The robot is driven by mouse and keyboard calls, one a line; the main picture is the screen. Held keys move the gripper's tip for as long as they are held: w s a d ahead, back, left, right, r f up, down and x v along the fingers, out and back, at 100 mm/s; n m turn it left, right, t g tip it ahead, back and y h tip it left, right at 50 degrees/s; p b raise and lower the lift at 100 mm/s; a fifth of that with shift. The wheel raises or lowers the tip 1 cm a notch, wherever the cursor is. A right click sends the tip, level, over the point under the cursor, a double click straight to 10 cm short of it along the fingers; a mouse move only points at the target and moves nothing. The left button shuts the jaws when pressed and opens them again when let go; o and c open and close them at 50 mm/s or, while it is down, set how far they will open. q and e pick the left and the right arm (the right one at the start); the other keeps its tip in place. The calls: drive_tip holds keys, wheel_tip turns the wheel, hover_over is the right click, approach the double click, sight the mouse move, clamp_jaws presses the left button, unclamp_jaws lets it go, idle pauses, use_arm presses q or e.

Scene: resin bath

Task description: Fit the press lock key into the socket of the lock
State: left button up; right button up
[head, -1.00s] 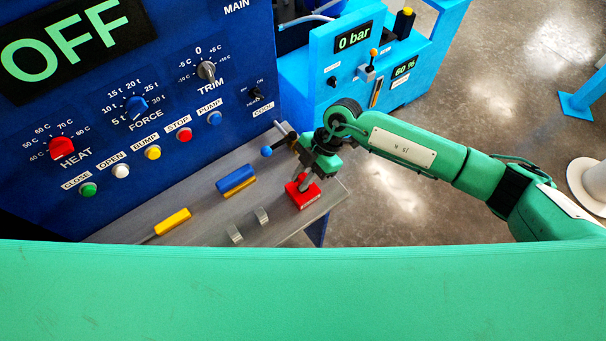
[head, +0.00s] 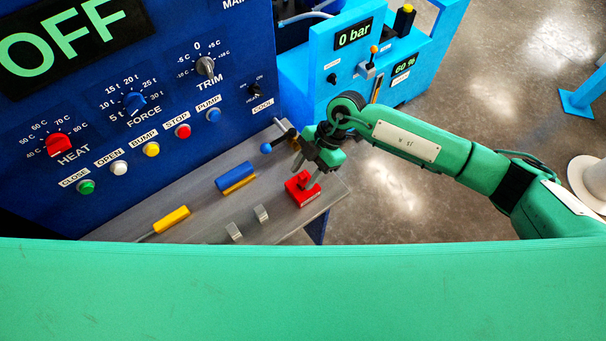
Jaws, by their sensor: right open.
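A red block (head: 304,196) with a white label on its front side sits near the right end of the grey shelf. A smaller red piece (head: 303,180) stands up from its top. These look like the lock and its key, but the view is too small to tell how deep the piece sits. My right gripper (head: 307,171) is open just above the red piece, its fingers apart and pointing down. One finger overlaps the piece in the picture, so I cannot tell whether they touch. My left gripper is not in view.
The grey shelf (head: 205,222) also holds a blue and yellow block (head: 235,178), a yellow-handled tool (head: 171,219) and two small grey blocks (head: 261,214). A blue-knobbed lever (head: 266,148) stands behind. The blue control panel (head: 60,185) rises at the shelf's back.

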drive_tip(key=b+v, duration=0.2)
drive_tip(key=v, duration=1)
drive_tip(key=shift+b, duration=0.4)
drive_tip(key=shift+d, duration=0.1)
wheel_tip(320, 180, up, 12)
drive_tip(key=p, duration=0.9)
